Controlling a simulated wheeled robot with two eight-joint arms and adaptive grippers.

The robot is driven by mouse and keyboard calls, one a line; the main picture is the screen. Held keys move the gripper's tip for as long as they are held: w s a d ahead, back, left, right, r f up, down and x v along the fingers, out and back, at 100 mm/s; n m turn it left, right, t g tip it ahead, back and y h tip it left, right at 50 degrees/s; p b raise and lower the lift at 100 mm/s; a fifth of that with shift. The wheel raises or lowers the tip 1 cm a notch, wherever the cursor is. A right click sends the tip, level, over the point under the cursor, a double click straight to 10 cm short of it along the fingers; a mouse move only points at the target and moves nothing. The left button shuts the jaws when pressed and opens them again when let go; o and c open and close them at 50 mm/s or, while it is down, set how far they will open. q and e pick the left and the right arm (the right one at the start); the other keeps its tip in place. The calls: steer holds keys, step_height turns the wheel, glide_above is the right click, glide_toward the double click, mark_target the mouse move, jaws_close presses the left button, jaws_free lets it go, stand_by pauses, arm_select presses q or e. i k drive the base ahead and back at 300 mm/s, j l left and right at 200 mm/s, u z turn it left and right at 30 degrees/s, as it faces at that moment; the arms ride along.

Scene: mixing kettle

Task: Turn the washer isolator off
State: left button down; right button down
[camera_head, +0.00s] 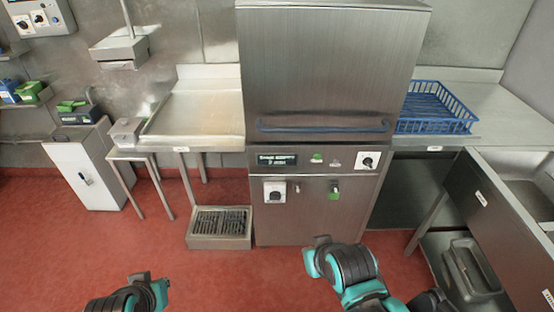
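The washer (325,75) is a tall steel hood machine in the middle, with its hood down and a blue bar handle (325,127) across the front. On its lower front is a white square rotary switch (275,191), and a black-and-white round knob (369,161) sits at the upper right of its control strip. I cannot read their labels or tell which is the isolator. Teal and black links of my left arm and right arm show at the bottom, apart from the washer. I see no gripper fingers on either.
A grey control box (40,18) with knobs hangs on the wall at upper left. A steel side table (205,105) stands left of the washer, and a slotted metal box (219,222) sits on the floor. A blue rack (434,107) lies on the right counter. Red floor is clear in front.

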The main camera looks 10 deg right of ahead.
mark_target(275, 195)
steer(key=i+j+z, duration=0.2)
steer(key=j+z, duration=0.15)
steer(key=i+j+z, duration=0.1)
steer(key=j+z, duration=0.25)
steer(key=i+j+z, duration=0.1)
steer(key=j+z, duration=0.25)
steer(key=j, duration=0.05)
